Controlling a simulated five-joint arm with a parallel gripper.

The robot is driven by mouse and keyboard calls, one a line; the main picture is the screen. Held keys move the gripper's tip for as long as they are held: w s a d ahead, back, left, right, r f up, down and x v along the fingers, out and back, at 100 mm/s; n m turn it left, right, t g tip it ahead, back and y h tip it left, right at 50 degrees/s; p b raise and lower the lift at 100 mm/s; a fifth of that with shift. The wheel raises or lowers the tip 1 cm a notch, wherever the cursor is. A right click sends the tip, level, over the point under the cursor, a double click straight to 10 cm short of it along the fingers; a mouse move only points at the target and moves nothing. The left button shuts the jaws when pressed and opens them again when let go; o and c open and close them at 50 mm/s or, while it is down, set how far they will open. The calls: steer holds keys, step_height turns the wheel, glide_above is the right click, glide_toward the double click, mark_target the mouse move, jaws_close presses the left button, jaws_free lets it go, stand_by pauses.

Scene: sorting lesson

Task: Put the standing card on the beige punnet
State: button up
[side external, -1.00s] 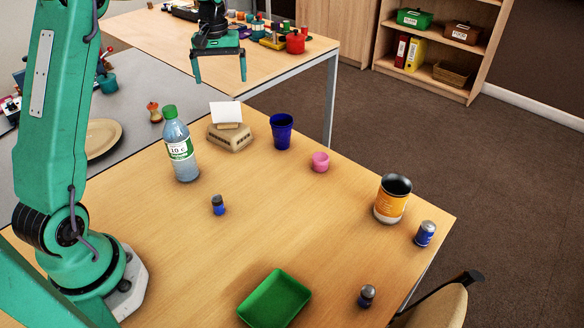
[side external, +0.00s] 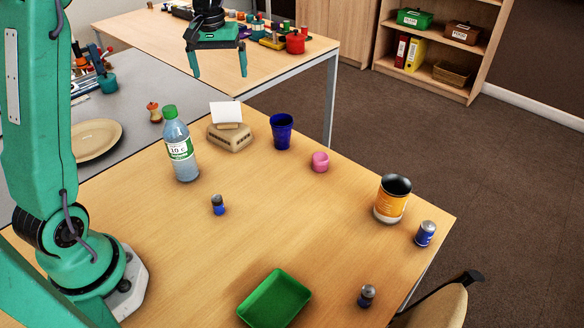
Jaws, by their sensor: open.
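The standing card (side external: 226,112) is a white card in a small wooden foot. It appears to rest on top of the beige punnet (side external: 232,141), upright with a slight lean, near the table's far edge. The punnet is a low box with slots along its side and appears to be upside down. My gripper (side external: 219,75) is open and empty, above and apart from the card, with its two green fingers pointing down. Nothing is between the fingers.
A water bottle (side external: 181,150) stands just left of the punnet, a blue cup (side external: 282,134) just right. The table's middle is mostly clear.

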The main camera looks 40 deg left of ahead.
steer(key=s+d+r+m+t, duration=0.2)
steer(key=s+d+r+m, duration=0.3)
steer(key=s+d, duration=0.5)
steer(key=s+d+f+m+t, duration=0.1)
steer(key=s+d, duration=0.1)
steer(key=s, duration=0.5)
steer(key=s+d+f+m+t, duration=0.1)
steer(key=s+d, duration=0.2)
steer(key=s, duration=0.4)
steer(key=shift+f+m+t, duration=0.4)
